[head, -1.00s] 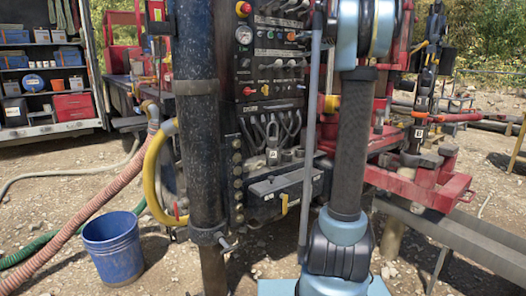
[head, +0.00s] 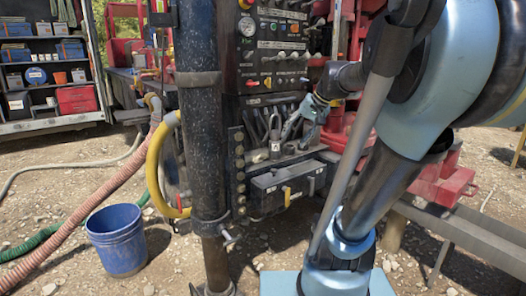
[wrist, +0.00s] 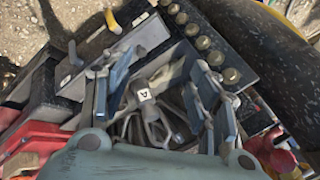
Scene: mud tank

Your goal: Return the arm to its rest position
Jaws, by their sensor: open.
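My gripper (head: 294,130) reaches in from the right in the head view, in front of the lower part of the black control panel (head: 277,50). Its fingers point down and left, beside a grey shackle-like piece with a tag (head: 275,150). In the wrist view my gripper (wrist: 165,88) is open, with its two blue-grey fingers wide apart. The tag marked "A" (wrist: 144,96) and dark looped cables or handles show between the fingers. Nothing is clasped. I cannot tell whether the fingers touch anything. My arm covers the right part of the rig in the head view.
A black ledge box (head: 285,187) with a yellow handle juts out below the panel. A thick dark vertical pipe (head: 203,130) and yellow hose (head: 156,165) stand to its left. A blue bucket (head: 117,240) is on the gravel. Red rig parts (head: 432,185) lie behind my arm.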

